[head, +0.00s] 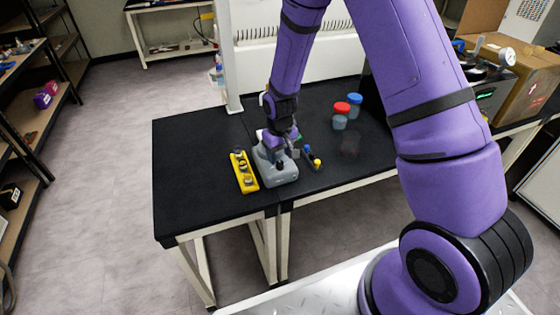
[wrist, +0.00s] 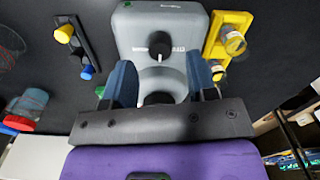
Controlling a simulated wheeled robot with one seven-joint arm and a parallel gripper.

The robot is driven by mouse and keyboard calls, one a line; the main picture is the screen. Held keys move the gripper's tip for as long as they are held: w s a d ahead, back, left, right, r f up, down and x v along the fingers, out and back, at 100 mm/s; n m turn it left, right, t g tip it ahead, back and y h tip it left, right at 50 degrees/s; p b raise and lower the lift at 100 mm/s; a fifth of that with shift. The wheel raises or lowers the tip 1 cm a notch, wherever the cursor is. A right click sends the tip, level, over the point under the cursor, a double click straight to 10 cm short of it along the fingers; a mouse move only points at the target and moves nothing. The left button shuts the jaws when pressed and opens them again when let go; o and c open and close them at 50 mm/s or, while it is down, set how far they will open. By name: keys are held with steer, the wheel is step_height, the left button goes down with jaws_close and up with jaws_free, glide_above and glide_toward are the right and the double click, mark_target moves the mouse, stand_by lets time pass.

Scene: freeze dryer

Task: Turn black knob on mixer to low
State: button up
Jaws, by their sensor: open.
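The grey mixer (head: 277,172) stands on the black table, below my gripper in the head view. In the wrist view the mixer (wrist: 130,27) is at the top middle, with its black knob (wrist: 159,45) on the front face. My gripper (wrist: 160,75) is open, its two blue fingers on either side of the mixer's round cup area, just short of the black knob. Nothing is held between the fingers. A second dark round part (wrist: 158,98) shows between the fingers, partly hidden by the gripper's base. In the head view my gripper (head: 278,145) hides the top of the mixer.
A yellow rack (head: 243,172) stands close left of the mixer, and a small dark rack (head: 312,160) with coloured caps close right. Jars with red (head: 341,108) and blue (head: 355,99) lids stand farther back. The table's left part (head: 190,160) is clear.

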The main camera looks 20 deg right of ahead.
step_height(320, 180, up, 7)
stand_by(0.3)
stand_by(0.4)
step_height(320, 180, up, 12)
steer(key=t, duration=0.1)
glide_above(280, 163)
steer(key=s+d, duration=0.2)
steer(key=s, duration=0.1)
steer(key=s+d+r+m+t, duration=0.1)
steer(key=s+d+r+t, duration=0.1)
steer(key=s+r, duration=0.75)
steer(key=s+d+r+t, duration=0.1)
steer(key=s+r, duration=0.4)
steer(key=s, duration=0.3)
steer(key=s+d+r+m+t, duration=0.1)
steer(key=s+r, duration=0.4)
steer(key=s, duration=0.3)
steer(key=shift+d+r, duration=0.2)
steer(key=shift+d, duration=0.2)
steer(key=shift+s, duration=0.4)
steer(key=shift+c, duration=1.1)
